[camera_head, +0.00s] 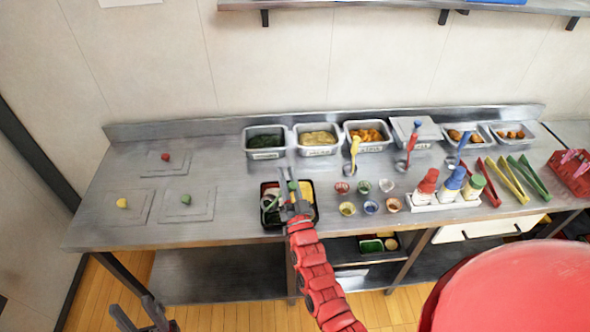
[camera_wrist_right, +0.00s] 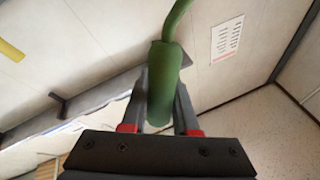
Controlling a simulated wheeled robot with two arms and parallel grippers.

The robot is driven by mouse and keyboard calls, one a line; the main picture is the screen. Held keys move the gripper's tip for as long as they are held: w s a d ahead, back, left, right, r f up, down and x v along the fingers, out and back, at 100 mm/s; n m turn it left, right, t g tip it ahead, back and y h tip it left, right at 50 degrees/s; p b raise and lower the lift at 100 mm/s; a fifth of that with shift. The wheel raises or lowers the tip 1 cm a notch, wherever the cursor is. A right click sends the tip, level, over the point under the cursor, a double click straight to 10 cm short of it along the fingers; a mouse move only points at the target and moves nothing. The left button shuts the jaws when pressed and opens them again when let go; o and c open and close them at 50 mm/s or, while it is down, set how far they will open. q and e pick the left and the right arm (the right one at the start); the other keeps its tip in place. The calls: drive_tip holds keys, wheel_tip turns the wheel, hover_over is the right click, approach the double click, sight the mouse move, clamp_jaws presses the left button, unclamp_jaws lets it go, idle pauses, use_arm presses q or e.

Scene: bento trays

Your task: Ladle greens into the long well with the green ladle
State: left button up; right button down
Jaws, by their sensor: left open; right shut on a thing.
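The greens are dark green food (camera_head: 265,140) in the leftmost back bin (camera_head: 247,153). The bento tray (camera_head: 316,222), black with several compartments, lies on the counter in front of the bins. It shows pale, green, yellow and red areas, but my right arm covers part of it, so I cannot tell the long well's contents. My right gripper (camera_head: 291,196) is over the tray, shut on the green ladle, whose thick green handle (camera_wrist_right: 162,85) stands between the fingers in the right wrist view. The ladle's bowl is not clearly visible. My left gripper (camera_head: 145,318) is open and empty, low at the left, below counter height.
Bins of pale food (camera_head: 318,138) and orange food (camera_head: 366,134) stand right of the greens. A yellow ladle (camera_head: 354,150), small cups, bottles (camera_head: 426,186) and tongs (camera_head: 514,180) fill the right side.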

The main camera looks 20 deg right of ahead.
drive_tip(key=w+a+r+n+g+y+p, duration=0.2)
drive_tip(key=w+a+r+n+g+p, duration=0.2)
drive_tip(key=p, duration=0.6)
drive_tip(key=shift+w+a+r+n+p, duration=0.45)
drive_tip(key=shift+w+a+n, duration=0.2)
drive_tip(key=shift+w+n, duration=0.2)
